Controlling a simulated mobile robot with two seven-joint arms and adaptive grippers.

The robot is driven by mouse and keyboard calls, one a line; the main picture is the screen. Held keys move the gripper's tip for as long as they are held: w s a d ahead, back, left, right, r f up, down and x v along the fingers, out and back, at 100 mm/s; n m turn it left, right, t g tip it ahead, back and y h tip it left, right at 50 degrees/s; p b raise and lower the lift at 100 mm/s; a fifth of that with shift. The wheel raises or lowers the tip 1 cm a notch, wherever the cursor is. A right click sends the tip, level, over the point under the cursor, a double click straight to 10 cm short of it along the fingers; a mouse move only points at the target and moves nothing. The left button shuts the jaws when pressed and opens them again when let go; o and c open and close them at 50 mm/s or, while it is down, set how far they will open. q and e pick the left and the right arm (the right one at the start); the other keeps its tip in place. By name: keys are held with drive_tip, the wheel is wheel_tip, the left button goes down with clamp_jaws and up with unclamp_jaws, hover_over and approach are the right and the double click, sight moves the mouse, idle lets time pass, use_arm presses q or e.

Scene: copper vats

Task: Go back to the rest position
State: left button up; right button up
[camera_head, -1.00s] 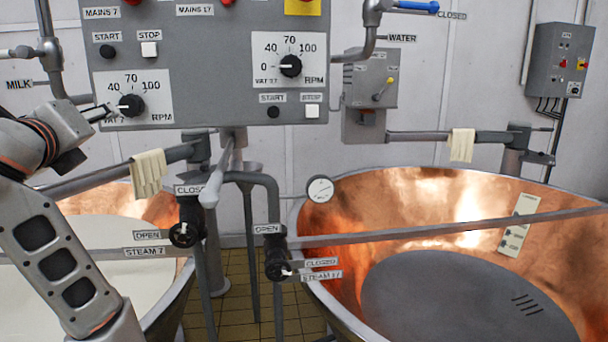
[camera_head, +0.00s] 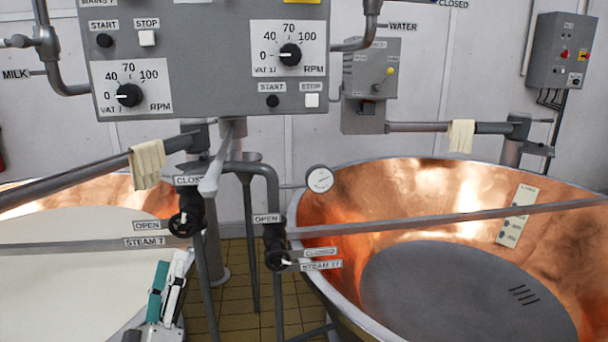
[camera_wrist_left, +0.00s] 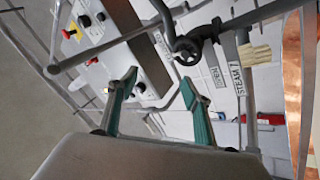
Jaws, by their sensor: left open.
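My left gripper (camera_head: 169,285) is low in the left half of the head view, over the near rim of the left vat. Its jaws are open and empty, with teal pads showing. In the left wrist view its two teal fingers (camera_wrist_left: 160,90) stand apart with nothing between them. The control panel (camera_head: 200,62) is above and beyond it, apart from it. The VAT 7 knob (camera_head: 129,95) points towards 0. My right gripper is in neither view.
The left vat (camera_head: 60,265) holds a pale liquid. The copper right vat (camera_head: 430,200) stands across a gap of tiled floor (camera_head: 235,300). Steam valves (camera_head: 186,222) and pipes with a cloth (camera_head: 147,165) run between the panel and the vats.

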use_arm(q)
drive_tip(key=s+d+f+m+g+h, duration=0.2)
drive_tip(key=s+d+f+m+g, duration=0.15)
drive_tip(key=f, duration=0.75)
drive_tip(key=s+d+f+m+g+h, duration=0.25)
drive_tip(key=s+f+m, duration=0.2)
drive_tip(key=f, duration=0.55)
drive_tip(key=s+d+f+m+g+h, duration=0.2)
drive_tip(key=s+d+f+m+g, duration=0.15)
drive_tip(key=f, duration=0.75)
drive_tip(key=s+f+m+g, duration=0.3)
drive_tip(key=s+f+g, duration=0.1)
drive_tip(key=s+f, duration=0.5)
drive_tip(key=shift+s+d+f+y, duration=0.2)
drive_tip(key=shift+d+f+y, duration=0.25)
drive_tip(key=shift+f, duration=0.15)
drive_tip(key=shift+m, duration=0.25)
